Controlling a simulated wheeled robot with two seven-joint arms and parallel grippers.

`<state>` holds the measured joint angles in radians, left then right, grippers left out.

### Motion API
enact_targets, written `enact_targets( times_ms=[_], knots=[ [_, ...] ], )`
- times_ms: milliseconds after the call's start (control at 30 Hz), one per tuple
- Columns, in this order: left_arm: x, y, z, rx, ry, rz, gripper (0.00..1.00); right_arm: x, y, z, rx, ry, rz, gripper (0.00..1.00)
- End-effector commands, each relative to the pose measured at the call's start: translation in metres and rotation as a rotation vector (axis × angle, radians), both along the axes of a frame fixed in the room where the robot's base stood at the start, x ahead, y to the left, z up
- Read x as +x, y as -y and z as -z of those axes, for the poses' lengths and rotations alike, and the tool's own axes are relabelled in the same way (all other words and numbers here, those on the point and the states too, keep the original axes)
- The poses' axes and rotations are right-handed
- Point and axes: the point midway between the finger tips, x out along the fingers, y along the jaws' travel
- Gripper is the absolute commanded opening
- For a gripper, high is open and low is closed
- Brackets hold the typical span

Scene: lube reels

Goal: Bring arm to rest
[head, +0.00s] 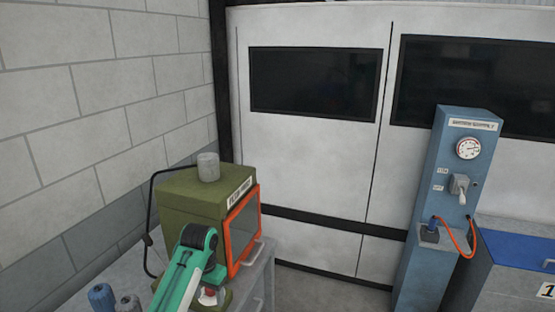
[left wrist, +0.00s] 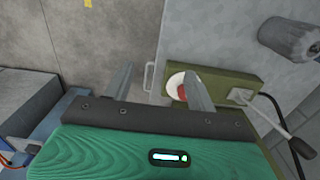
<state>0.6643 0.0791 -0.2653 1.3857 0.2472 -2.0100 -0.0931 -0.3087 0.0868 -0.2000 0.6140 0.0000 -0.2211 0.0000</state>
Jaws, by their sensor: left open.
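My left arm (head: 182,273) is green with a black joint and reaches up from the bottom of the head view, in front of the olive box. My left gripper (left wrist: 158,77) shows best in the left wrist view. Its two grey fingers stand apart with nothing between them. The right finger overlaps the view of a red button (left wrist: 182,92) on a white disc, set on an olive base (left wrist: 225,83). I cannot tell whether it touches. The button also shows in the head view (head: 208,297), just beyond the arm. My right gripper is not in view.
The olive box (head: 185,200) with an orange-framed door (head: 244,232) stands on a grey cabinet (head: 262,277) beside the block wall. A blue gauge pillar (head: 440,180) stands at right, with floor (head: 325,283) between.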

Motion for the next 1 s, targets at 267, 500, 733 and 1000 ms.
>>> enact_targets(
  times_ms=[267,500,733,1000],
  knots=[
    [-0.023,0.000,0.025,-0.009,0.017,-0.008,0.57,0.016,-0.004,-0.001,0.005,0.022,0.001,0.00],
    [-0.052,0.000,0.051,-0.020,0.042,-0.017,0.57,0.019,-0.016,-0.001,0.018,0.026,0.005,0.00],
    [-0.105,-0.002,0.085,-0.036,0.080,-0.039,0.57,0.010,-0.012,0.000,0.014,0.014,0.004,0.00],
    [-0.196,-0.010,0.115,-0.052,0.149,-0.085,0.57,0.010,-0.005,0.000,0.006,0.012,0.002,0.00]
  ],
)
